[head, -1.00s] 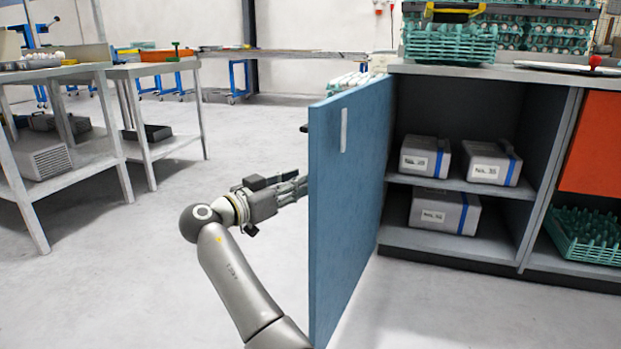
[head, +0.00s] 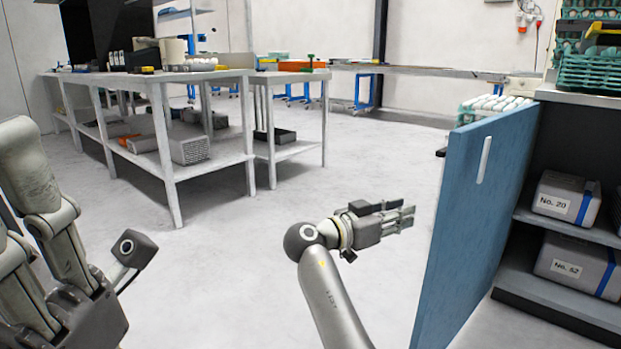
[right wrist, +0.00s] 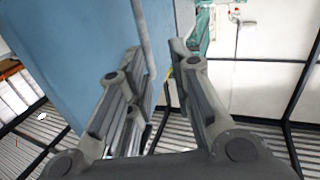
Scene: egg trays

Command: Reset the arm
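My right gripper (head: 398,218) is stretched out to the right, in front of the blue cabinet door (head: 470,225) and a gap to its left in the head view. In the right wrist view its fingers (right wrist: 158,62) stand apart with nothing between them. The blue door (right wrist: 75,50) and its pale handle show behind them. My left gripper (head: 82,205) is large and close at the left edge of the head view. Its fingers are spread, with nothing seen in them; part of it is cut off by the frame.
The door stands open beside a dark cabinet with grey numbered boxes (head: 566,196) on its shelves. Green egg trays (head: 590,72) are on top at the right. A grey table (head: 165,78) with shelves stands at the back left. The floor between is clear.

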